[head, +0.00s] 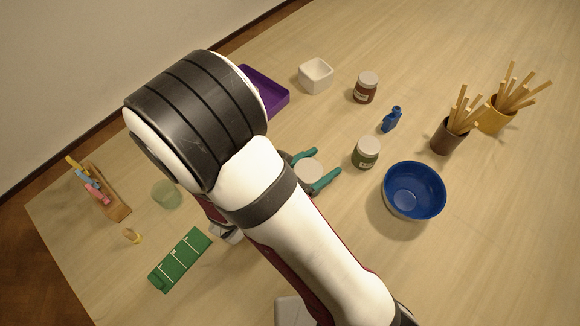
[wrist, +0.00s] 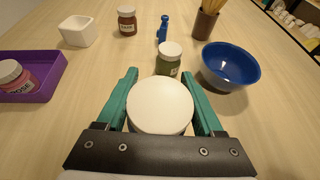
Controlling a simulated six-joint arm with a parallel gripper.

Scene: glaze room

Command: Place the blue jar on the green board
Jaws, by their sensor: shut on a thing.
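My gripper (head: 319,164) has teal fingers, which also show in the wrist view (wrist: 160,76). It is shut on a jar with a round white lid (head: 307,170), seen from above in the wrist view (wrist: 160,105). The jar's body and label are hidden below the lid, so its colour does not show. I cannot tell whether it touches the table. The green board (head: 180,260), with pale lines across it, lies on the table to the lower left of the gripper in the head view. The board is bare and out of the wrist view.
A green jar (head: 366,153) stands just beyond the fingertips, with a blue bowl (head: 414,190) to its right. A translucent cup (head: 166,195) stands near the board.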

